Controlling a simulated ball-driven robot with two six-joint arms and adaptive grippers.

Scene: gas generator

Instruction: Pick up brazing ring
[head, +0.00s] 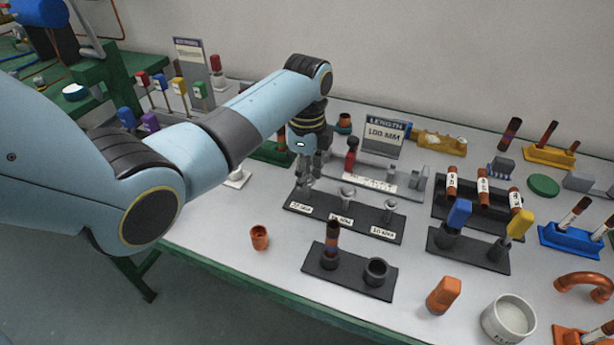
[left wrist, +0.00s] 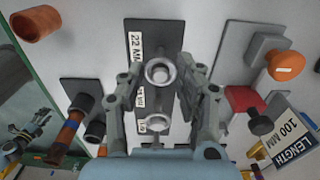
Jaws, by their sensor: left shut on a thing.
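My left gripper (head: 305,178) is at the far-left post of the dark ring stand (head: 355,226), at its 22 mm label. In the left wrist view its fingers stand on either side of a pale metallic brazing ring (left wrist: 160,64) around the post top, and the gripper (left wrist: 160,80) is shut on it. In the head view the fingers hide this ring. Two more posts with small rings, the middle one (head: 347,193) and the right one (head: 389,207), stand on the same stand. My right gripper (left wrist: 33,127) shows small at the left wrist view's lower left; its opening is unclear.
A LENGTH 100 MM sign (head: 385,136) and a grey rail fixture (head: 372,180) stand behind the stand. A dark two-cup base (head: 350,272) with an upright copper tube is in front. A loose copper fitting (head: 260,237) lies front left, with bare tabletop around it.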

